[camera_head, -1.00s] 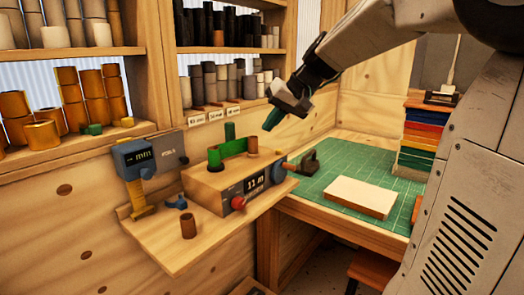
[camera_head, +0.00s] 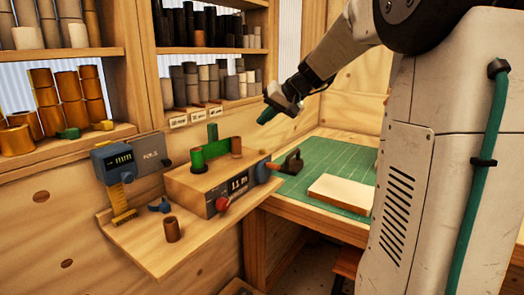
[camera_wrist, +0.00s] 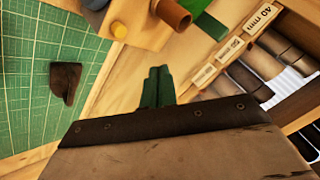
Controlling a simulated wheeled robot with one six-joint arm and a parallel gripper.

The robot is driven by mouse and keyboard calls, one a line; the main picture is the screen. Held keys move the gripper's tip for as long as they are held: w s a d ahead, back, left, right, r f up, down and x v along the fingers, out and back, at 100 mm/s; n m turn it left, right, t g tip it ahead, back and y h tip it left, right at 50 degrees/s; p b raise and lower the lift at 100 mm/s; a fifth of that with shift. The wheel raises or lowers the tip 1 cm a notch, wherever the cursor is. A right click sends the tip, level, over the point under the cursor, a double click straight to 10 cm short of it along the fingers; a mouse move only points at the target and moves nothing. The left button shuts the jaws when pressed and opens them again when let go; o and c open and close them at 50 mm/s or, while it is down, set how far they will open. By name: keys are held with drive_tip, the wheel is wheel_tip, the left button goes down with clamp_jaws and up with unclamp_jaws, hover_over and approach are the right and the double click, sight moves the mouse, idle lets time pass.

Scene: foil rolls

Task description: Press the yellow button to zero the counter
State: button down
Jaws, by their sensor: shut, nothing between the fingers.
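The counter (camera_head: 225,203) is a wooden box with a dark display, a red knob (camera_head: 222,204) on the front and a blue wheel (camera_head: 262,172) at its right end. The yellow button (camera_wrist: 119,29) shows in the wrist view as a small round on the counter's side, up and left of my fingertips. I cannot make it out in the head view. My gripper (camera_head: 267,115) has green fingers, closed together and empty. It hangs in the air above and beyond the counter's right end; its fingers also show in the wrist view (camera_wrist: 158,78), apart from the button.
A green cutting mat (camera_head: 325,178) holds a pale board (camera_head: 342,192) and a dark object (camera_head: 290,162). Shelves of rolls (camera_head: 205,85) line the wall behind.

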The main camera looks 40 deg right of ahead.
drive_tip(key=shift+f, duration=3.1)
drive_tip(key=shift+f, duration=0.1)
drive_tip(key=shift+f, duration=0.3)
drive_tip(key=shift+f, duration=0.5)
drive_tip(key=shift+r, duration=0.1)
idle(0.3)
drive_tip(key=shift+r, duration=0.85)
wheel_tip(320, 180, up, 5)
idle(0.3)
